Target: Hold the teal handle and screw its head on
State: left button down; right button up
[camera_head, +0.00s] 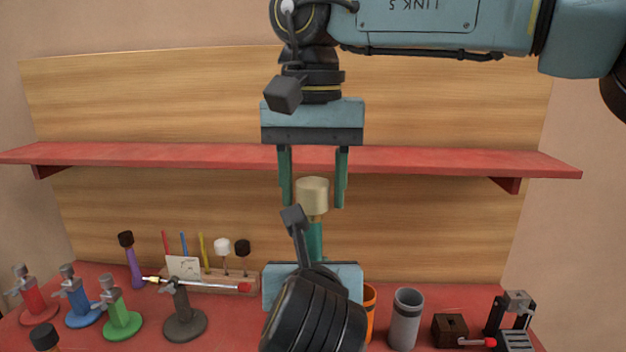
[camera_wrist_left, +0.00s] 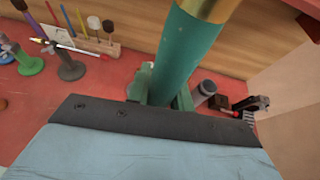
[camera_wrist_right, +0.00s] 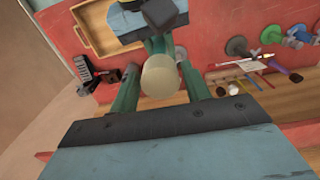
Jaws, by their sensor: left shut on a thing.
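The teal handle (camera_head: 314,240) stands upright above the table, and a cream head (camera_head: 312,193) sits at its top end. My left gripper (camera_wrist_left: 160,90) is shut on the handle, which rises past its jaws in the left wrist view to a brass collar (camera_wrist_left: 208,8). My left wrist hides the lower handle in the head view. My right gripper (camera_head: 313,195) reaches down from above, its fingers on either side of the head with a visible gap on each side. The right wrist view shows the cream head (camera_wrist_right: 160,77) between these open fingers.
A red shelf (camera_head: 200,156) crosses the wooden back panel behind the right fingers. The red table holds several coloured stands at left, a dark stand (camera_head: 185,318), a wooden rack (camera_head: 235,281), a grey cup (camera_head: 405,318), an orange cup (camera_head: 369,300) and a brown block (camera_head: 450,330).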

jog(key=c, duration=0.7)
jog(key=m, duration=0.4)
jog(key=shift+m, duration=0.4)
jog(key=shift+c, duration=0.2)
jog(key=m, duration=0.3)
jog(key=shift+m, duration=0.3)
jog(key=m, duration=1.4)
jog(key=shift+m, duration=0.3)
jog(key=m, duration=0.3)
jog(key=shift+m, duration=0.3)
jog(key=m, duration=0.5)
jog(key=shift+m, duration=0.3)
jog(key=m, duration=0.5)
jog(key=o, duration=1.2)
jog(key=shift+c, duration=0.2)
notch_tip(320, 180, up, 12)
